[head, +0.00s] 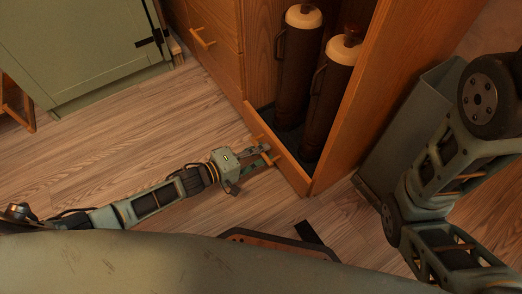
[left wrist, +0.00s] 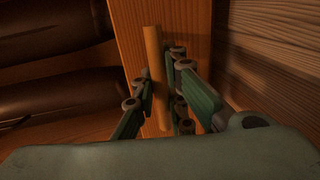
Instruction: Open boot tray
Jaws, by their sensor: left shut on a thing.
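The boot tray (head: 289,170) is a low wooden-fronted tray at the foot of the tall wooden cabinet. Its dark floor holds two dark brown boot-like shapes (head: 296,70) with pale tops, standing upright. A wooden bar handle (left wrist: 152,50) is on the tray front. My left gripper (head: 265,152) reaches the tray front from the left in the head view. In the left wrist view its fingers (left wrist: 158,90) are on both sides of the handle, shut on it. The fingers hide part of the handle. My right arm shows at the right, but its gripper is out of view.
A drawer stack with a wooden handle (head: 203,38) stands left of the tray. A tall wooden panel (head: 364,88) rises on its right, with a grey-green bin-like box (head: 408,128) beyond. A green cabinet (head: 78,50) is at upper left. Wooden floor (head: 125,135) before the tray is clear.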

